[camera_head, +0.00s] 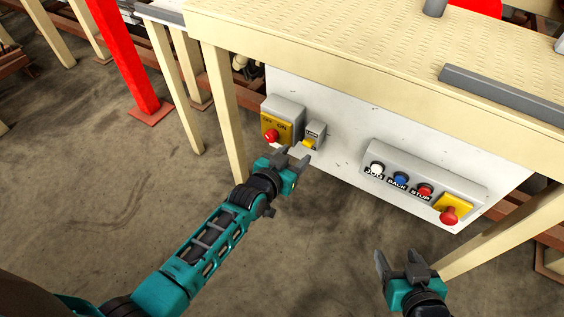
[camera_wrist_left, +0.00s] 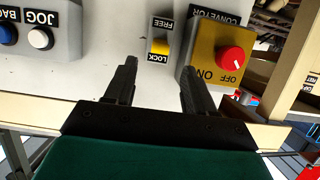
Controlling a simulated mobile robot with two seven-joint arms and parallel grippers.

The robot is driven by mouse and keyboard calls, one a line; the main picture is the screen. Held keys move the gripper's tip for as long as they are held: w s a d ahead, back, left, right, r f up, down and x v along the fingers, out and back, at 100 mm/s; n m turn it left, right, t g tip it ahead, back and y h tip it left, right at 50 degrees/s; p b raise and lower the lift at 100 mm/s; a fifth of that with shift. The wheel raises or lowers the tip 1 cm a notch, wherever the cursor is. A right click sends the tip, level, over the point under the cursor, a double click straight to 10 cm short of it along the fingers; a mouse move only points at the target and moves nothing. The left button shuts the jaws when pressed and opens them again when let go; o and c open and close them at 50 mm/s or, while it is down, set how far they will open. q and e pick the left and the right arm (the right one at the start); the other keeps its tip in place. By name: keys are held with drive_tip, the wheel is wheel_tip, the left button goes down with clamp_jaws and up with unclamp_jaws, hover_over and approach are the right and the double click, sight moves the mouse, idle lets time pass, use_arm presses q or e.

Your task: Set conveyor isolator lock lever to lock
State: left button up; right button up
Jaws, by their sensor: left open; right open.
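The isolator lock lever (camera_head: 308,143) is a small yellow lever on a narrow grey box on the white panel. In the left wrist view the yellow lever (camera_wrist_left: 160,47) shows upside down between the FREE and LOCK labels; which position it is set to I cannot tell for sure. My left gripper (camera_head: 292,156) is open and empty, just in front of and below the lever box. In the left wrist view its fingers (camera_wrist_left: 158,72) point toward the box, apart from the lever. My right gripper (camera_head: 396,258) is open and empty, low in front of the panel.
The yellow CONVEYOR OFF/ON switch with a red knob (camera_head: 271,135) sits close left of the lever. A button box (camera_head: 415,186) with JOG, BACK and STOP buttons and a red mushroom button (camera_head: 449,214) is to the right. The table top (camera_head: 330,50) overhangs the panel (camera_head: 345,130).

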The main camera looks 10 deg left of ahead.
use_arm(q)
drive_tip(key=v, duration=0.6)
drive_tip(key=shift+p, duration=0.4)
drive_tip(key=s+a+f+g+y, duration=0.1)
drive_tip(key=s+a, duration=0.2)
drive_tip(key=s, duration=0.4)
drive_tip(key=s+a+n+g+y, duration=0.1)
drive_tip(key=s+a, duration=0.3)
drive_tip(key=s, duration=0.3)
drive_tip(key=shift+a+f+g, duration=0.25)
drive_tip(key=shift+f+g, duration=0.1)
drive_tip(key=shift+g, duration=0.05)
